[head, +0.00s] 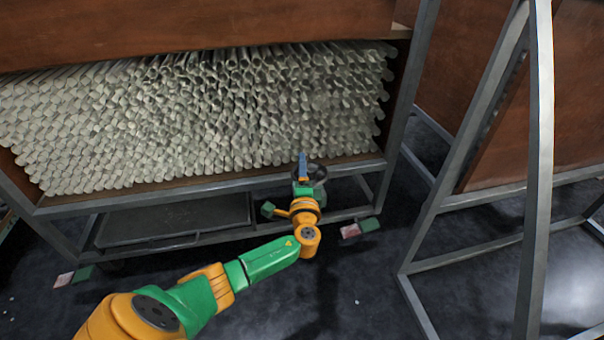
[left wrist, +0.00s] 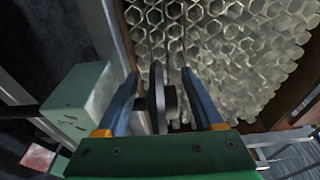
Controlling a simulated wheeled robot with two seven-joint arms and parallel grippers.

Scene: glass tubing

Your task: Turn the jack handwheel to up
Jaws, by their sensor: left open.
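The jack handwheel (head: 317,173) is a dark round wheel at the front rail of the tube rack, partly hidden by my left gripper in the head view. In the left wrist view the handwheel (left wrist: 157,98) shows nearly edge-on, with a dark hub on its right side. My left gripper (head: 302,160) reaches it from the front. Its blue fingers stand apart, one on each side of the wheel, in the left wrist view (left wrist: 160,78). Gaps show beside the wheel, and I see no clear grip on it. My right gripper is out of view.
A rack of glass tubes (head: 200,115) fills the space behind the wheel, with a grey steel frame (head: 130,207). A pale green scratched box (left wrist: 78,105) sits left of the fingers in the left wrist view. Another steel frame (head: 538,170) stands at right. Dark floor (head: 370,290) between is mostly clear.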

